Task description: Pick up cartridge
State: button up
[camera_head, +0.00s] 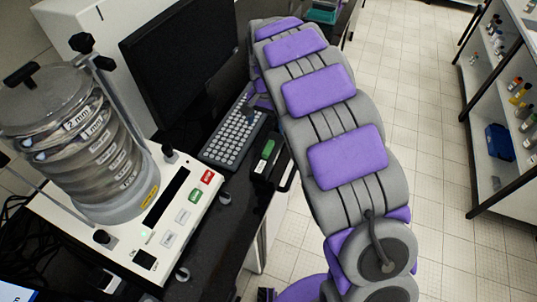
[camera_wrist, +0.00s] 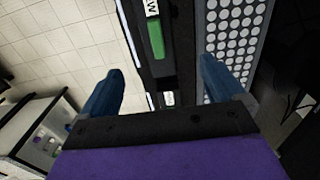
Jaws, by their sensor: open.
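A small black piece with a green panel and a white label, which looks like the cartridge (camera_head: 266,152), lies on the dark bench near its front edge, just right of the keyboard's lower end. In the wrist view the cartridge (camera_wrist: 157,40) shows ahead, between the lines of my two blue fingers. My gripper (camera_wrist: 161,66) is open with nothing between its fingers. It appears apart from the cartridge, though the gap is hard to judge. In the head view my arm hides most of the gripper.
A keyboard (camera_head: 233,133) lies beside the cartridge, with a dark monitor (camera_head: 178,58) behind it. A sieve shaker (camera_head: 150,215) with stacked sieves stands at left on the bench. A bottle shelf (camera_head: 508,110) stands at right across open tiled floor.

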aim_at(268, 147)
notch_tip(268, 147, down, 10)
jog(key=shift+s+r+b, duration=0.1)
jog(key=shift+b, duration=0.85)
jog(key=shift+d+f+b, duration=0.15)
jog(key=shift+f+b, duration=0.3)
jog(key=shift+f, duration=0.95)
jog(key=shift+d+f+b, duration=0.1)
jog(key=shift+f+b, duration=0.3)
jog(key=shift+f, duration=0.95)
jog(key=shift+c, duration=0.4)
jog(key=c, duration=1.3)
jog(key=shift+r, duration=0.1)
jog(key=shift+r+p, duration=0.7)
jog(key=shift+r, duration=1.15)
jog(key=s, duration=0.5)
jog(key=s+r+p, duration=0.1)
jog(key=s, duration=0.4)
jog(key=s+d+p, duration=0.1)
jog(key=s, duration=0.4)
jog(key=shift+s+d+r, duration=0.1)
jog(key=shift+s+r, duration=0.05)
jog(key=shift+s, duration=0.25)
jog(key=shift+w, duration=0.1)
